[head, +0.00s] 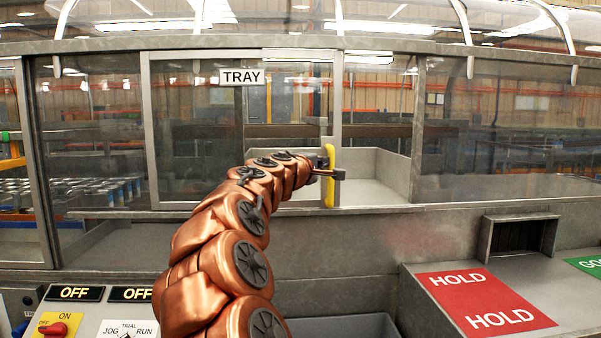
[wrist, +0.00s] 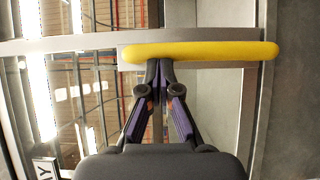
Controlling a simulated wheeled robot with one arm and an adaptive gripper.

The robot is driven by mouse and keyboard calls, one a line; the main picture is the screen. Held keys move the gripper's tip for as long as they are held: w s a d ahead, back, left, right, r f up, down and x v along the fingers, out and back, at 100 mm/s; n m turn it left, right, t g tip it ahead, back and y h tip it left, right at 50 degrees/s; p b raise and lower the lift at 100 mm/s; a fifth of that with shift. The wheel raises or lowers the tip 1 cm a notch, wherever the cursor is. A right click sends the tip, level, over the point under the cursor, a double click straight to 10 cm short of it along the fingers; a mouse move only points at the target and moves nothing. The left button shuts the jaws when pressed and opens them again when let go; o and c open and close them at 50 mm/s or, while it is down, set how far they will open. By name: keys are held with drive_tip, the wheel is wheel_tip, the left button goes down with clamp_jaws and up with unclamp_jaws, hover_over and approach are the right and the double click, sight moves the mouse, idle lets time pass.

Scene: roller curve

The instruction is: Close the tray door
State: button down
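The tray door (head: 200,130) is a framed clear panel with a TRAY label (head: 241,77) near its top. It stands partly open, with a gap at its right that shows the pale inside of a bin. A yellow bar handle (head: 330,191) is upright at the door's right edge. In the wrist view the handle (wrist: 215,52) lies across the picture. My gripper (head: 334,174) is at the handle's middle. In the wrist view its fingertips (wrist: 160,66) are drawn together at the handle's edge, not seen around it. Exact contact is hard to tell.
A red HOLD pad (head: 485,300) and a green pad (head: 588,265) lie on the counter at right, by a dark slot (head: 516,237). Switches, including a red knob (head: 53,329), are at lower left. Cans (head: 105,190) stand behind the glass at left.

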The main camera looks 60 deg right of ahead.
drive_tip(key=s+d, duration=1.5)
drive_tip(key=s, duration=0.5)
drive_tip(key=shift+s+d, duration=0.15)
drive_tip(key=shift+d, duration=0.25)
drive_tip(key=w+a+b, duration=0.2)
drive_tip(key=a+b, duration=0.2)
drive_tip(key=a, duration=0.9)
drive_tip(key=shift+b, duration=0.3)
